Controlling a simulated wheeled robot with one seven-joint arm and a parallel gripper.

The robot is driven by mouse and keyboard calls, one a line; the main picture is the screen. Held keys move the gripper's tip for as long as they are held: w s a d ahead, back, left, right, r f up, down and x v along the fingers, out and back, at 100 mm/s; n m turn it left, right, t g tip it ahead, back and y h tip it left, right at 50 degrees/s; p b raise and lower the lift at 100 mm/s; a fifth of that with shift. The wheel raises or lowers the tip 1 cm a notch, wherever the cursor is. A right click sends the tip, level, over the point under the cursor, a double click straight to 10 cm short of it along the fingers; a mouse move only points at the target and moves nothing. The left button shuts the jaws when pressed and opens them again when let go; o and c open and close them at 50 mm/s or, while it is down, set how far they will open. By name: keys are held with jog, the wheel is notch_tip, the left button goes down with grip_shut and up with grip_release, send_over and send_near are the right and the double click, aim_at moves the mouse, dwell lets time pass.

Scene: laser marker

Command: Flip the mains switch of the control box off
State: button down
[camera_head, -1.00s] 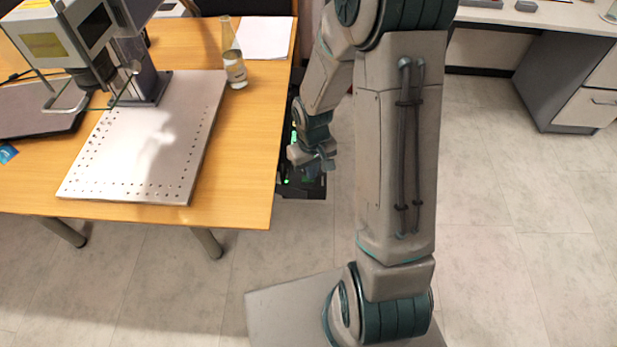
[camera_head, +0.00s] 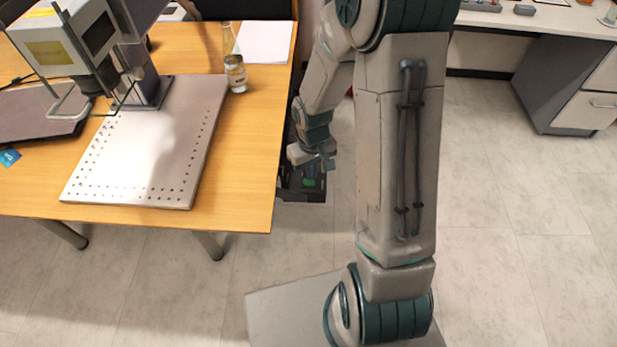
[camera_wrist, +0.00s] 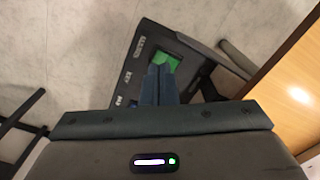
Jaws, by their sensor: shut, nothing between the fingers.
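The control box (camera_head: 302,193) is a dark case low beside the table's right edge, partly hidden by my arm. In the wrist view its dark front panel (camera_wrist: 130,75) lies tilted, with white lettering. A green rocker (camera_wrist: 171,60), which looks like the mains switch, sits on that panel. My gripper (camera_wrist: 160,70) is shut and empty. Its fingertips overlap the lower edge of the green rocker in the wrist view; I cannot tell whether they touch it. In the head view my gripper (camera_head: 325,160) is just above the box. No lit lamps show on the box.
The wooden table (camera_head: 245,190) stands left of the box, its edge close to my gripper. It carries the laser marker (camera_head: 85,45) with its metal plate (camera_head: 150,150), a glass bottle (camera_head: 235,72) and paper (camera_head: 265,42). Open floor (camera_head: 500,220) lies to the right.

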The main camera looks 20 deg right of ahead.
notch_tip(320, 180, up, 5)
jog(key=p, duration=0.3)
jog(key=shift+f, duration=0.2)
dwell(0.4)
notch_tip(320, 180, up, 14)
jog(key=m+t+p, duration=0.1)
jog(key=p, duration=0.1)
send_over(312, 182)
jog(key=s, duration=0.5)
jog(key=s+r+m+t, duration=0.1)
jog(key=s+r, duration=0.8)
jog(key=shift+r+m+t+p, duration=0.3)
jog(key=shift+t+p, duration=0.1)
jog(key=shift+p, duration=0.05)
